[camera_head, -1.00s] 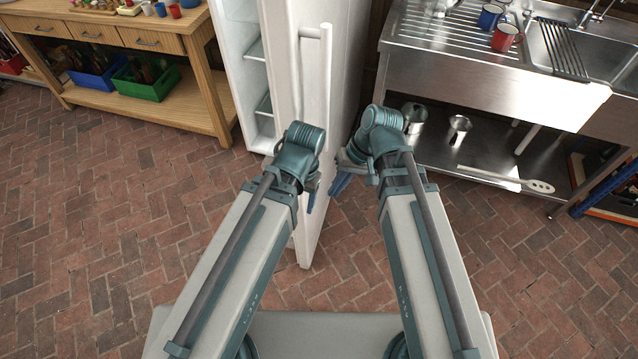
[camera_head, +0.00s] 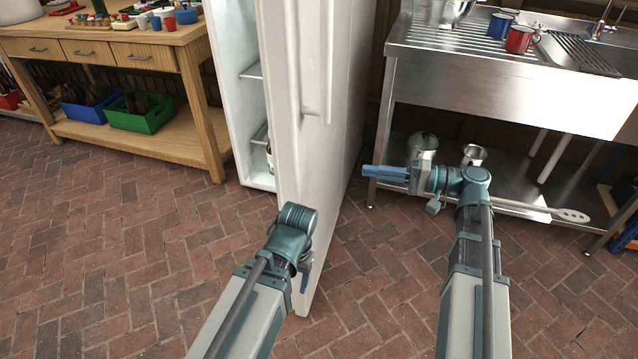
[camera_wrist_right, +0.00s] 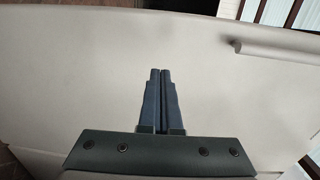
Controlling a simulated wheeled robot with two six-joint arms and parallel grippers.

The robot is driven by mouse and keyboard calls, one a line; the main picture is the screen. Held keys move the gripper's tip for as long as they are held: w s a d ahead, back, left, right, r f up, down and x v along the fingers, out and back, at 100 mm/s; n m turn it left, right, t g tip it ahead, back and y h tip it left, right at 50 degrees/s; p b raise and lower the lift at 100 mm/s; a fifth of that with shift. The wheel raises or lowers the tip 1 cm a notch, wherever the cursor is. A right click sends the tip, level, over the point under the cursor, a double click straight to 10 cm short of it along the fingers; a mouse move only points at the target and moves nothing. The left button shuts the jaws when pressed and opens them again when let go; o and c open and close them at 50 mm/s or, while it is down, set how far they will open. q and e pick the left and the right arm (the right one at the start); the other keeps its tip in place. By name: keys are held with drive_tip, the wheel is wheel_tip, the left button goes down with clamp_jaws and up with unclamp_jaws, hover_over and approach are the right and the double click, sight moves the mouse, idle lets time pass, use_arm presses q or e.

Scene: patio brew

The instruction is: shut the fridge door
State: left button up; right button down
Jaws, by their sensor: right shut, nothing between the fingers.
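The white fridge door (camera_head: 325,150) stands open, its near edge facing me and its long handle (camera_head: 315,60) near the top of the view. The fridge interior (camera_head: 250,95) with shelves shows to its left. My right gripper (camera_head: 364,171) is on the right side of the door, shut and empty, its blue fingers pointing left at the door's outer face. In the right wrist view the closed fingers (camera_wrist_right: 160,72) point at the broad pale door panel, with the handle (camera_wrist_right: 270,50) at upper right. Contact cannot be told. My left gripper (camera_head: 304,283) is by the door's lower near edge; its fingers are mostly hidden.
A steel sink unit (camera_head: 480,72) with mugs on top and pots (camera_head: 423,146) on its lower shelf stands at right, behind my right gripper. A wooden workbench (camera_head: 190,50) with a green crate (camera_head: 140,113) stands at left. The brick floor (camera_head: 130,240) is open at left.

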sight(308, 159)
drive_tip(key=shift+y, duration=0.3)
drive_tip(key=x, duration=1.3)
drive_tip(key=shift+w+d, duration=0.1)
drive_tip(key=shift+w, duration=0.3)
